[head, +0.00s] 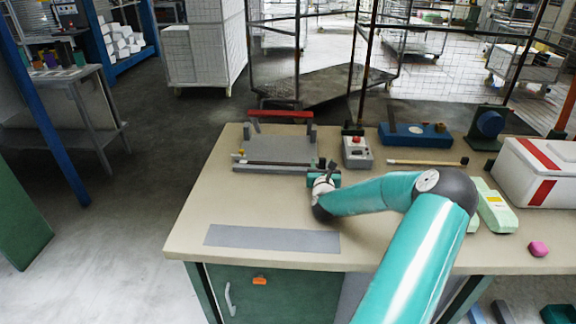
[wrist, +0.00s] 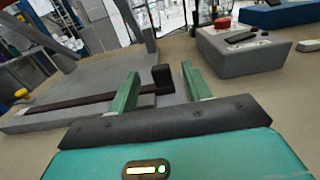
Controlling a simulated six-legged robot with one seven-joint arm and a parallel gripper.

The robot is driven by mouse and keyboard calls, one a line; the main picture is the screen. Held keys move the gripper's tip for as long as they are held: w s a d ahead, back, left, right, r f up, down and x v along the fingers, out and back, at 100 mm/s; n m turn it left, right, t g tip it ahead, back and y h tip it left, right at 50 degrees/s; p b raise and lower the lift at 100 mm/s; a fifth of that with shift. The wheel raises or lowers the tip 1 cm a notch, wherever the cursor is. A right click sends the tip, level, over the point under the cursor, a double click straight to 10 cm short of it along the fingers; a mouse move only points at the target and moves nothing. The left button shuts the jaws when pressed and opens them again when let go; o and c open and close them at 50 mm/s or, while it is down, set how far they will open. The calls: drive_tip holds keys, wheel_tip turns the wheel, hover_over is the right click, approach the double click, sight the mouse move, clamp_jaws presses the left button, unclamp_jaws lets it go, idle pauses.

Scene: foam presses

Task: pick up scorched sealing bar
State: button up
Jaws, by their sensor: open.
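The scorched sealing bar (wrist: 75,103) is a thin dark brown strip with a block at its right end. It lies along the near edge of the grey press bed (wrist: 95,75) in the wrist view. In the head view it shows as a thin dark line (head: 275,165) on the press bed. My gripper (wrist: 160,88) is open, with its two green fingers apart. The bar's end block appears between the fingertips, but I cannot tell whether it is inside them. Nothing is held. In the head view my gripper (head: 326,172) is at the press's right front corner.
A grey control box (head: 357,153) with a red button stands right of the press. Behind it is a blue tool (head: 414,134). A wooden-coloured rod (head: 425,162) and a white box with red stripes (head: 540,172) lie further right. A flat grey strip (head: 272,239) lies in front.

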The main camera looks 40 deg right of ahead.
drive_tip(key=shift+x, duration=1.15)
drive_tip(key=shift+c, duration=0.2)
clamp_jaws()
drive_tip(key=shift+r, duration=0.2)
